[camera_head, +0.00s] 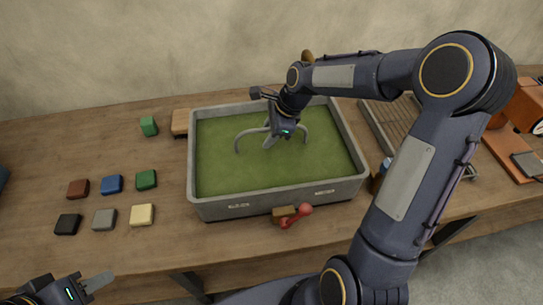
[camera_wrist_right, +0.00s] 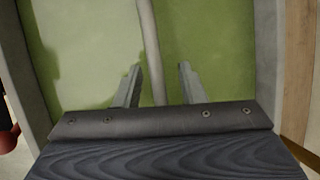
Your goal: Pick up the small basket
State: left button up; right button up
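The basket is a grey, rectangular box with low walls (camera_head: 280,201) and a green inside, standing on the table. A curved grey handle (camera_head: 243,134) arches above its green floor. The handle also shows in the right wrist view (camera_wrist_right: 148,30). My right gripper (camera_head: 270,141) points down over the middle of the basket. In the right wrist view its two fingers (camera_wrist_right: 158,80) are apart, with the handle between them and gaps showing. My left gripper (camera_head: 98,282) is low at the bottom left, away from the basket; its finger opening is unclear.
Several coloured blocks (camera_head: 112,184) lie on the wooden table (camera_head: 70,145) left of the basket. A red-and-brown object (camera_head: 303,210) sits at the basket's front wall. A rack (camera_head: 385,125) and an orange machine (camera_head: 525,105) stand to the right. A wall is behind.

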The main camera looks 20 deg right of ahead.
jog(key=shift+f, duration=0.2)
jog(key=shift+c, duration=0.5)
grip_shut()
dwell(1.1)
